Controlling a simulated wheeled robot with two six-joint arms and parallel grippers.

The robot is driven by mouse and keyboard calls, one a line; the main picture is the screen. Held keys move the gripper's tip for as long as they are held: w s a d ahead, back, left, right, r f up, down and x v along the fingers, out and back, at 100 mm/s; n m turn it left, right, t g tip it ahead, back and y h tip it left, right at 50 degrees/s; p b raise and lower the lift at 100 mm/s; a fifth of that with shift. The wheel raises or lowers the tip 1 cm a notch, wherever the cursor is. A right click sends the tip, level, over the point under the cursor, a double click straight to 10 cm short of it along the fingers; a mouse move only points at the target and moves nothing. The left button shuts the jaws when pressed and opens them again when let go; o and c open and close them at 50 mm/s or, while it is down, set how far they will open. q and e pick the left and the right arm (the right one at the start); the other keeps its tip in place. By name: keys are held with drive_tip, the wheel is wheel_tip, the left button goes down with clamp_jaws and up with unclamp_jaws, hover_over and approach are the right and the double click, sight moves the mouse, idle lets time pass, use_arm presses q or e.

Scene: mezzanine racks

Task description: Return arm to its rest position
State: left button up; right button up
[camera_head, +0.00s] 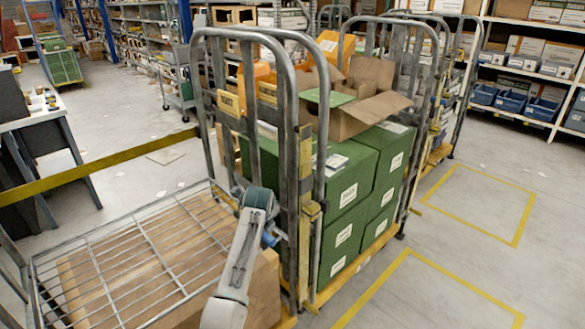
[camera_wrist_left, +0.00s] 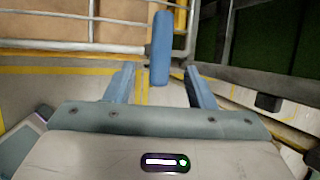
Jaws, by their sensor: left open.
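My left arm (camera_head: 240,262) comes up from the bottom of the head view, in front of the roll cage with green boxes (camera_head: 347,195). Its gripper is mostly hidden there behind my arm and the cage's posts. In the left wrist view my left gripper (camera_wrist_left: 159,82) is open, its two blue fingers apart. An upright blue handle-like bar (camera_wrist_left: 160,48) shows beyond and between the fingertips. The fingers are not closed on it, and I cannot tell its exact distance. My right gripper is in neither view.
A wire shelf (camera_head: 122,263) over a large cardboard box (camera_head: 262,290) lies just left of my arm. Grey cage posts (camera_head: 294,170) stand close to it. An open carton (camera_head: 365,98) tops the green boxes. Clear floor (camera_head: 445,265) with yellow lines lies right.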

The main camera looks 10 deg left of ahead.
use_arm(q)
drive_tip(key=s+a+f+n, duration=0.2)
drive_tip(key=s+f+n, duration=0.2)
drive_tip(key=s, duration=0.4)
drive_tip(key=s+a+f+n, duration=0.2)
drive_tip(key=s+f+n, duration=0.15)
drive_tip(key=s, duration=0.45)
drive_tip(key=s+a+f+n, duration=0.2)
drive_tip(key=s+f+n, duration=0.15)
drive_tip(key=s, duration=0.35)
drive_tip(key=s+a+r+n+g, duration=0.1)
drive_tip(key=s+r+n, duration=0.2)
drive_tip(key=s+n, duration=0.75)
drive_tip(key=s+r+n+g, duration=0.1)
drive_tip(key=s+r+n, duration=0.2)
drive_tip(key=s, duration=1.4)
wheel_tip(320, 180, down, 29)
drive_tip(key=w+a+g, duration=0.1)
drive_tip(key=a, duration=0.2)
drive_tip(key=s+a+f+g, duration=0.1)
drive_tip(key=s+f, duration=1.7)
drive_tip(key=f, duration=0.2)
drive_tip(key=shift+f+h, duration=0.3)
drive_tip(key=shift+f, duration=0.1)
